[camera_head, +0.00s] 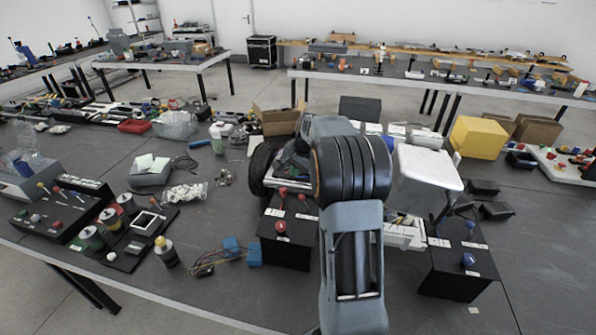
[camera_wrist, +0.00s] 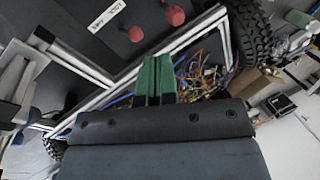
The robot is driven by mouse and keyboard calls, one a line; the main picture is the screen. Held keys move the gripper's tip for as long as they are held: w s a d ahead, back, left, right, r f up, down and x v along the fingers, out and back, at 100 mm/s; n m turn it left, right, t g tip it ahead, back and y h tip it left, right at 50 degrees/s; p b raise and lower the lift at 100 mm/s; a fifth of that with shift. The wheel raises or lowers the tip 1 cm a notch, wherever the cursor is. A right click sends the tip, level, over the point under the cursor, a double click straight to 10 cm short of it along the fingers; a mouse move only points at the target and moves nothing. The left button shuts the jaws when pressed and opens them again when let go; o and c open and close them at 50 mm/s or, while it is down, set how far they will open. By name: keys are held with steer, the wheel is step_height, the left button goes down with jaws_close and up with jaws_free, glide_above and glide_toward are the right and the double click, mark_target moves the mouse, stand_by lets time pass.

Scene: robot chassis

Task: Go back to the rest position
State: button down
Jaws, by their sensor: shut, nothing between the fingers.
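My arm rises in the middle of the head view and hides part of the robot chassis behind it. My gripper shows in the wrist view as green fingertips (camera_wrist: 154,76), shut and empty. Beyond the fingertips is the open chassis (camera_wrist: 222,40), with a metal frame and tangled wires inside. A black box with red knobs (camera_wrist: 135,33) lies at the top of the wrist view. In the head view a black box with red knobs (camera_head: 284,236) stands left of my arm. The gripper's fingers are hidden in the head view.
A black box with blue knobs (camera_head: 465,262) and a white box (camera_head: 427,172) stand right of my arm. A yellow box (camera_head: 478,138) is farther back. A bottle (camera_head: 165,252) and blue blocks with wires (camera_head: 232,246) lie at left. The table's front right is mostly bare.

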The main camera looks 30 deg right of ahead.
stand_by(0.4)
steer(key=s+a+n+b, duration=0.2)
steer(key=s+a+n, duration=0.4)
steer(key=s+a, duration=0.3)
steer(key=s+a+r+n+t+h+b, duration=0.1)
steer(key=s+a+n, duration=0.5)
steer(key=s, duration=0.9)
steer(key=shift+s+a+r+n+t+b, duration=0.25)
steer(key=shift+a+b, duration=0.45)
steer(key=shift+a, duration=0.8)
